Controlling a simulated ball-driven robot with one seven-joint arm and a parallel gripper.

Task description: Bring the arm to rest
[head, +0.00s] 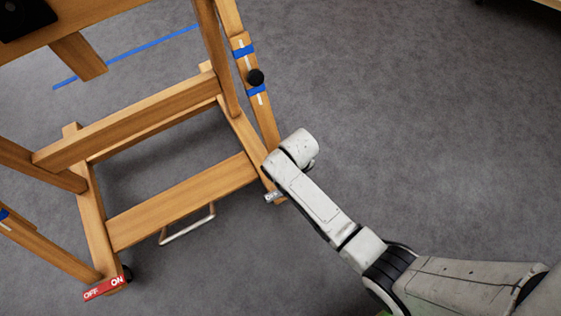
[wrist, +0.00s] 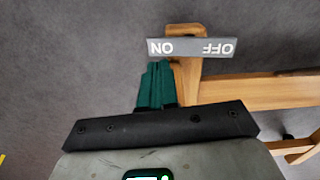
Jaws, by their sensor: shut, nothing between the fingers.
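My arm (head: 315,200) reaches from the lower right toward the wooden easel frame in the head view, with its far end over the frame's near right corner. My gripper (wrist: 156,66) shows in the wrist view as green fingers close together, shut and empty. In the head view the fingers are hidden behind the arm. A grey ON/OFF brake lever (wrist: 190,47) lies just beyond the fingertips in the wrist view, on the wooden foot. Part of it also shows beside my arm in the head view (head: 272,197). I cannot tell whether the fingers touch it.
The wooden easel (head: 180,200) fills the left, with a black knob (head: 255,77) on its right post. A red OFF/ON lever (head: 103,289) is at its front left foot. Blue tape (head: 125,57) lies behind. The grey carpet (head: 430,130) on the right is clear.

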